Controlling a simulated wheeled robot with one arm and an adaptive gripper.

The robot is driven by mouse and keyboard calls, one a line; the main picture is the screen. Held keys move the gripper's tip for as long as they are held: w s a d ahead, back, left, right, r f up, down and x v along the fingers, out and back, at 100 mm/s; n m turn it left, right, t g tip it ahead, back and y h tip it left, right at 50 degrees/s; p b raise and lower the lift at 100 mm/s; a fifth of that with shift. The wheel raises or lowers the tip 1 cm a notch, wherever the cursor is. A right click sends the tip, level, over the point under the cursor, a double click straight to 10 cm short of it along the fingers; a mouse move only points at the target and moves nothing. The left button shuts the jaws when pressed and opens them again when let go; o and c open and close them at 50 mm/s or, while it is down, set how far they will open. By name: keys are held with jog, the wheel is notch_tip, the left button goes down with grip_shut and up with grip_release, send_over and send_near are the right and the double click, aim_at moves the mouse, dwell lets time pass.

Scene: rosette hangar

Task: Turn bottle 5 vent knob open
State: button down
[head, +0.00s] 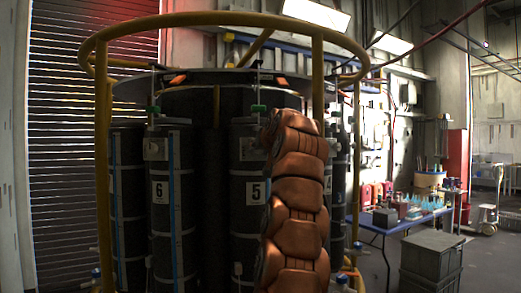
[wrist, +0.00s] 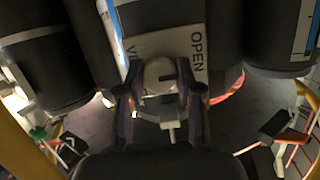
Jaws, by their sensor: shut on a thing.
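Bottle 5 (head: 246,222), a dark cylinder with a white "5" label, stands in the rosette in the head view. My orange arm covers its right side, and my gripper is hidden there. In the wrist view, my gripper (wrist: 160,98) has one finger on each side of a pale vent knob (wrist: 159,72) and is shut on it. The white label plate (wrist: 187,38) beside the knob reads "OPEN" on the right and shows part of a word starting with "V" on the left. The knob's far side and its exact turn are hard to tell.
Bottle 6 (head: 161,236) stands left of bottle 5. A yellow guard rail (head: 103,170) rings the bottles, with an upright beside my arm. A blue table (head: 403,226) with small items and grey crates (head: 431,262) stand at right. Open floor lies beyond them.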

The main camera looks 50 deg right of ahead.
jog(key=shift+r+n, duration=0.1)
jog(key=shift+n, duration=0.2)
dwell(0.4)
jog(key=c, duration=0.8)
grip_release()
jog(key=shift+o, duration=0.2)
jog(key=shift+s+a, duration=0.1)
jog(key=v, duration=1.1)
jog(key=shift+s+a, duration=0.25)
jog(key=shift+a, duration=0.05)
